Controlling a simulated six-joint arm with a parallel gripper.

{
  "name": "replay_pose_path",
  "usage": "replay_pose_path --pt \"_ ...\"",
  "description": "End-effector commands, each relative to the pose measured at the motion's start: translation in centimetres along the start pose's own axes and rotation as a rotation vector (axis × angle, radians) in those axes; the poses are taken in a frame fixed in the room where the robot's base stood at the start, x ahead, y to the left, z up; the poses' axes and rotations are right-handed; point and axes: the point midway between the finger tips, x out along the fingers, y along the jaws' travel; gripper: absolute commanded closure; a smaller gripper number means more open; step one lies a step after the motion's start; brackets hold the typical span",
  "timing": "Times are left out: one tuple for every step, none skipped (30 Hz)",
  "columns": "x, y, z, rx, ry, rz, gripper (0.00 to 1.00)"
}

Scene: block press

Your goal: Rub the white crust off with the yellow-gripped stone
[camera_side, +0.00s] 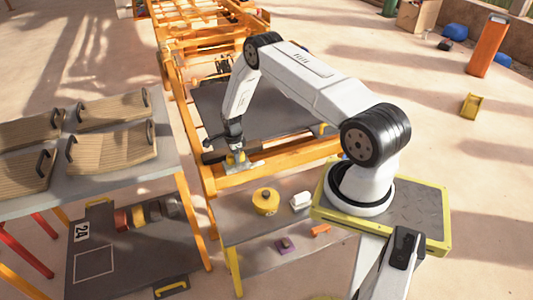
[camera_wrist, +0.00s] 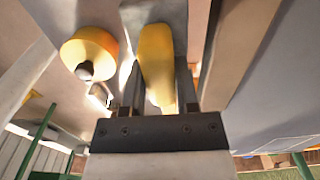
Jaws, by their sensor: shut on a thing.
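My gripper (camera_side: 236,150) is shut on the yellow grip of the stone (camera_side: 237,159), just over the near orange beam of the press frame (camera_side: 290,156). In the wrist view the yellow grip (camera_wrist: 156,62) stands between the two fingers of my gripper (camera_wrist: 158,85). The stone's lower face is hidden, so I cannot tell whether it touches what is under it. A pale, whitish patch (camera_side: 251,166) shows on the beam beside the stone; it may be the white crust, but it is too small to be sure.
A round yellow pot with a knob (camera_side: 265,201) and a white item (camera_side: 300,201) sit on the grey shelf before the frame. A purple block (camera_side: 285,245) and an orange piece (camera_side: 320,230) lie lower. A table with ribbed wooden boards (camera_side: 112,145) stands left.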

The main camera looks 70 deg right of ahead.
Motion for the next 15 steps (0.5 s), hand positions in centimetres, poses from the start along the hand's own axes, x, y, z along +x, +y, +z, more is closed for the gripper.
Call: replay_pose_path --pt "0.7 0.0 0.0 0.0 0.0 0.001 1.0" --pt "1.3 0.0 0.0 0.0 0.0 0.001 1.0" --pt "1.6 -0.1 -0.2 0.001 0.0 0.0 1.0" --pt "1.3 -0.1 -0.6 0.002 0.0 -0.001 1.0" --pt "1.6 0.0 -0.9 0.003 0.0 0.001 1.0" --pt "1.5 -0.1 -1.3 0.004 0.0 0.0 1.0" --pt "1.6 -0.1 -1.6 0.004 0.0 0.0 1.0" --pt "1.6 0.0 -1.8 0.003 0.0 0.0 1.0" --pt "1.6 0.0 -2.2 0.002 0.0 0.0 1.0" --pt "1.6 0.0 -2.5 0.003 0.0 0.0 1.0" --pt "1.6 0.0 -2.7 0.003 0.0 -0.001 1.0" --pt "1.6 0.0 -3.1 0.003 0.0 -0.001 1.0" --pt "1.6 0.0 -3.4 0.003 0.0 0.0 1.0" --pt "1.6 0.0 -3.6 0.002 0.0 0.0 1.0" --pt "1.6 0.0 -4.0 0.002 0.0 0.0 1.0"
